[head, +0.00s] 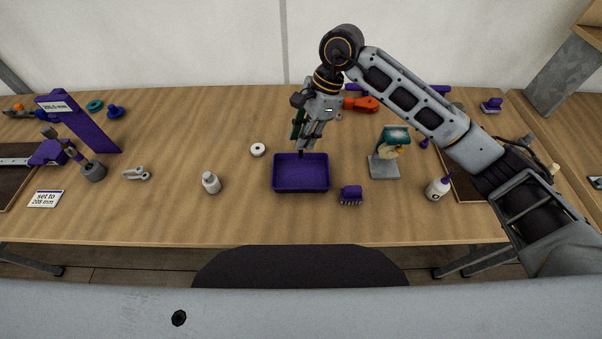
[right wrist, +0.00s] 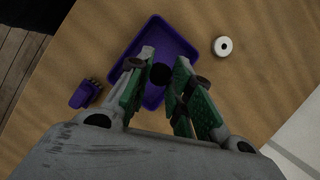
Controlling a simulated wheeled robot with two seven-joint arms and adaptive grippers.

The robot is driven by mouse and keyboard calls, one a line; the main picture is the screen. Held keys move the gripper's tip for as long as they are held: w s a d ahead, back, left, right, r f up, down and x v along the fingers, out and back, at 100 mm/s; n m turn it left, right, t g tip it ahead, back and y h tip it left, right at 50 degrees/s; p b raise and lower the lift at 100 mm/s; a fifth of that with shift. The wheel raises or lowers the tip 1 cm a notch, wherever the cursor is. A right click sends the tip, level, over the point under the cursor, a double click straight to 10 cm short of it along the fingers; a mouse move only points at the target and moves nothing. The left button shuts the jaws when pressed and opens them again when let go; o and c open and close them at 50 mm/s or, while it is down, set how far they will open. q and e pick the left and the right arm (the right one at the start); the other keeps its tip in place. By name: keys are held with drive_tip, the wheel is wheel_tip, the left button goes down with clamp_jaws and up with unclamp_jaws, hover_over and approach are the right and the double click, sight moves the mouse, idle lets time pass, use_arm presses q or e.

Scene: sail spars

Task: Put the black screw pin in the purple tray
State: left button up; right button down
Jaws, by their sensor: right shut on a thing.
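The purple tray (head: 301,187) sits on the middle of the table near its front side; it also shows in the right wrist view (right wrist: 154,28). My right gripper (head: 302,150) is just above the tray's back edge, pointing down. In the right wrist view, the gripper (right wrist: 162,82) is shut on the black screw pin (right wrist: 160,73), which shows as a dark round end between the green finger pads, with the tray behind it. The pin looks above the tray, not resting in it. The left gripper is not in view.
A white roll (head: 258,149) lies left of the tray and a white bottle (head: 211,183) further left. A purple brush (head: 350,195) is close to the tray's right side. A stand with a green top (head: 394,138) is further right.

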wheel_tip(320, 180, down, 6)
drive_tip(key=p, duration=0.1)
idle(0.5)
drive_tip(key=shift+f, duration=0.15)
drive_tip(key=shift+f+p, duration=0.6)
drive_tip(key=shift+f, duration=1.25)
drive_tip(key=shift+f, duration=0.2)
drive_tip(key=c, duration=1.3)
unclamp_jaws()
drive_tip(key=shift+r, duration=0.2)
